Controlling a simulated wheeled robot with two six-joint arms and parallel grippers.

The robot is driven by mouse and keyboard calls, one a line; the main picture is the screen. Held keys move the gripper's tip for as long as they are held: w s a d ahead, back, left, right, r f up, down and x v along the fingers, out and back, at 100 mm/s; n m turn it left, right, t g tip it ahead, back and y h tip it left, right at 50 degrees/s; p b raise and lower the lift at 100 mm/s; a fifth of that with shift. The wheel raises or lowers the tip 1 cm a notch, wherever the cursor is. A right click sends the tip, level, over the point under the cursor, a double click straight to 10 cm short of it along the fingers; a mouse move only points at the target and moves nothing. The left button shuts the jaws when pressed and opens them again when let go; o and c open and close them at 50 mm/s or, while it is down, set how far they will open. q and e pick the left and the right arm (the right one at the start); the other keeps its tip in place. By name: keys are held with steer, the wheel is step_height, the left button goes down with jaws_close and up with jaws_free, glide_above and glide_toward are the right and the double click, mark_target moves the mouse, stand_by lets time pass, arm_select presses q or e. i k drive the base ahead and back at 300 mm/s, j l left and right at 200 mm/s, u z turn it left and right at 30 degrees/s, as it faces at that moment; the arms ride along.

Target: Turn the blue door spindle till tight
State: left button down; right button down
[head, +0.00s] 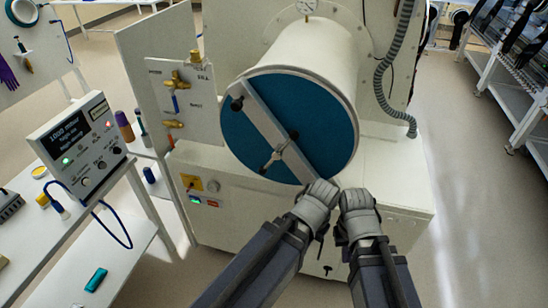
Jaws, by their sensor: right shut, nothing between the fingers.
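The round blue door (250,125) closes the front end of a white cylinder on the cabinet. A white bar (262,122) lies diagonally across the door and has a dark knob near its upper left end. The door spindle, with a metal cross handle (275,155), stands at the bar's middle. My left gripper (319,192) is by the lower right rim of the door, at the bar's lower end; I cannot tell if it touches. Its fingers are hard to make out. My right gripper (357,198) is shut and empty, just right of the left one, apart from the spindle.
A valve panel (182,95) with brass fittings stands left of the door. A control box (80,145) with a display sits on the white bench at left. A grey ribbed hose (384,85) runs down right of the cylinder. Open floor (470,200) lies at right.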

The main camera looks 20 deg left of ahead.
mark_target(276, 154)
steer(key=j+z, duration=0.15)
steer(key=z, duration=0.6)
steer(key=k+j+z, duration=0.1)
steer(key=j+z, duration=0.3)
steer(key=k+j+z, duration=0.15)
steer(key=j+z, duration=0.2)
steer(key=j, duration=0.2)
steer(key=k+j, duration=0.15)
steer(key=j, duration=0.25)
steer(key=k+j+z, duration=0.1)
steer(key=j, duration=0.3)
steer(key=k+j, duration=0.25)
steer(key=j, duration=0.15)
steer(key=z, duration=0.05)
